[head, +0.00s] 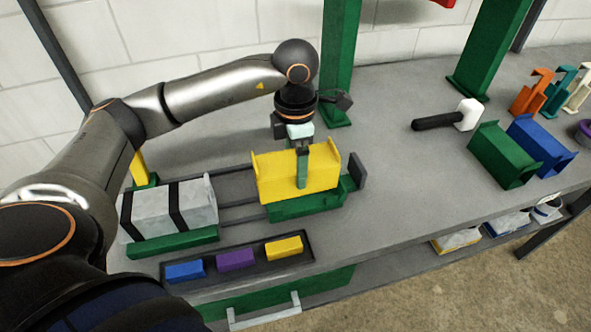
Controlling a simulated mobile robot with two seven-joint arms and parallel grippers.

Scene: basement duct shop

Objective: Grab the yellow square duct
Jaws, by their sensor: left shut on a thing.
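The yellow square duct (272,178) sits at the green cradle (285,211) near the middle of the bench. I cannot tell whether it rests fully on the cradle or is slightly raised. My left gripper (302,170) comes down from above and is shut on the duct. One finger shows against its front wall; the other finger is hidden. My right gripper is not in view.
A grey block with black straps (168,210) sits on a green base at left. A dark tray (212,279) holds blue, purple and yellow pieces. A mallet (450,117), green duct (504,155) and blue duct (543,146) lie right. The bench between is clear.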

